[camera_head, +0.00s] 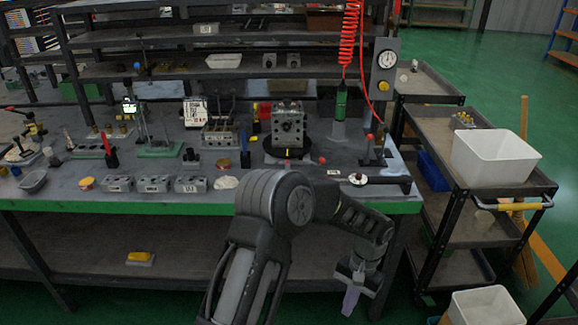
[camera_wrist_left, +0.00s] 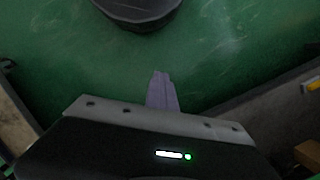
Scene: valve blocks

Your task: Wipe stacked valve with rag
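A stacked grey metal valve block (camera_head: 288,125) stands on a dark round base on the workbench, right of the middle. My left gripper (camera_head: 350,301) hangs below the bench's front edge at the right, pointing down, apart from the valve and the whitish piece. My right gripper is not in view.
Several grey valve blocks (camera_head: 153,184) line the bench's front edge (camera_head: 150,206). A rod-like tool (camera_head: 375,180) lies at its right end. A dark cart (camera_head: 470,180) with a white bin (camera_head: 494,158) stands to the right. Another white bin (camera_head: 486,306) is low at the bottom right.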

